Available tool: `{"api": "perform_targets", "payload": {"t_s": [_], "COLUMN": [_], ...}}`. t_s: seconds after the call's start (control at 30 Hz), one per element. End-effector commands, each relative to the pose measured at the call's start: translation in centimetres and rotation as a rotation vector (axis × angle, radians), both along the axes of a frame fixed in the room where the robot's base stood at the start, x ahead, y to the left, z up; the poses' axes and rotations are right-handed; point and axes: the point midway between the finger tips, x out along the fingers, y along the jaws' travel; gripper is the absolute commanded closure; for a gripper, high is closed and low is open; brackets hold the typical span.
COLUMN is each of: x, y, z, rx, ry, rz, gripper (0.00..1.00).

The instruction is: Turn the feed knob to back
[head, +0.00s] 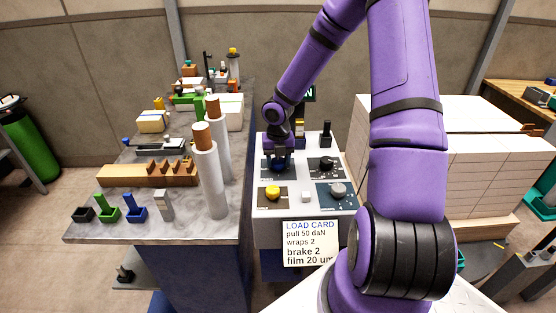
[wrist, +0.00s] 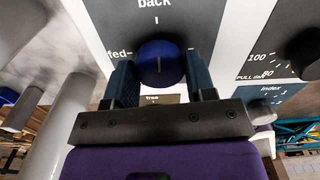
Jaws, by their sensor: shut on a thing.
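The feed knob (wrist: 160,62) is a round blue knob on a dark plate (wrist: 195,25) in the wrist view. A short pale line on the knob's face stands upright in the picture, in line with the "back" mark. My gripper (wrist: 161,80) has one dark finger on each side of the knob and is shut on it. In the head view my gripper (head: 281,158) reaches down onto the panel's upper left plate and mostly hides the knob.
The panel (head: 300,208) also has a black knob (head: 327,163), a yellow knob (head: 272,193) and a grey knob (head: 338,189). A load card (head: 310,243) hangs at its front. A grey bench (head: 150,222) with tall rolls (head: 210,170) stands left; stacked reams (head: 490,170) stand right.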

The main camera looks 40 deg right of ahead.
Motion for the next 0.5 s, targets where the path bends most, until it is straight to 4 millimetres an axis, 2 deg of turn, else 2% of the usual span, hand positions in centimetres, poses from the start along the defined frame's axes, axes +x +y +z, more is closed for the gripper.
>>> {"api": "perform_targets", "payload": {"t_s": [0.5], "x": [0.06], "y": [-0.04], "z": [0.02], "rx": [-0.001], "ry": [-0.002], "rz": [0.071], "gripper": [0.73]}}
